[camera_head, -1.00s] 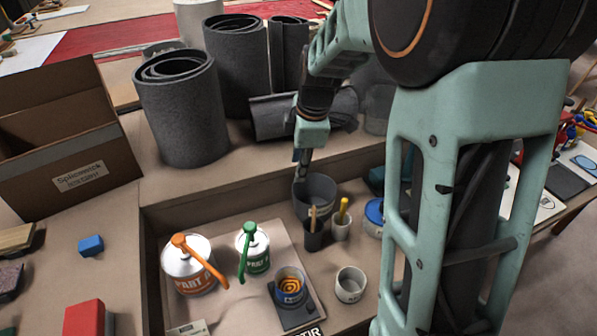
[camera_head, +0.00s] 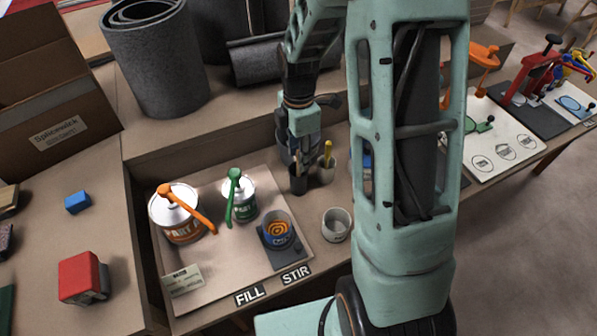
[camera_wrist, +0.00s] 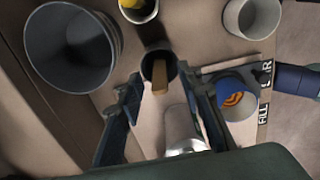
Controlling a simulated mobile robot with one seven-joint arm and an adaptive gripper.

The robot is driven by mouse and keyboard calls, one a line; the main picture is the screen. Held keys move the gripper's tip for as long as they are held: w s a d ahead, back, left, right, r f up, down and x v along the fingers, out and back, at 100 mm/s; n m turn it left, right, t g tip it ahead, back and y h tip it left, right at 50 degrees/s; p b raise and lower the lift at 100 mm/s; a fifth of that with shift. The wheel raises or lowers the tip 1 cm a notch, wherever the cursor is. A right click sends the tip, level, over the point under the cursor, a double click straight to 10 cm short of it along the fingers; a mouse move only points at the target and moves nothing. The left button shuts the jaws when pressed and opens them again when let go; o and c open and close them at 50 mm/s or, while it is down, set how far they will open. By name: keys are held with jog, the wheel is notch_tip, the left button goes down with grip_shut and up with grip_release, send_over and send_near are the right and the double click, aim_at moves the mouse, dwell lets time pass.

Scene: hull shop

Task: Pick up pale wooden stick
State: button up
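The pale wooden stick (camera_wrist: 159,82) stands in a small dark cup (camera_wrist: 147,62), seen from above in the wrist view. In the head view the dark cup (camera_head: 298,184) is on the bench and the stick is mostly hidden by my gripper (camera_head: 301,152). In the wrist view my gripper (camera_wrist: 165,84) is open, with one finger on each side of the stick and cup. I cannot tell whether either finger touches the stick.
A cup (camera_head: 326,173) with a yellow-handled tool stands close right of the dark cup. A large grey bucket (camera_wrist: 40,55) is close by. Orange-topped (camera_head: 180,232) and green-topped (camera_head: 244,210) cans, a cup with an orange spiral (camera_head: 278,243) and an empty cup (camera_head: 337,232) stand nearer.

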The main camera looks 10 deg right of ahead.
notch_tip(320, 180, down, 2)
jog(key=shift+f, duration=0.15)
jog(key=c, duration=0.8)
jog(key=shift+c, duration=0.2)
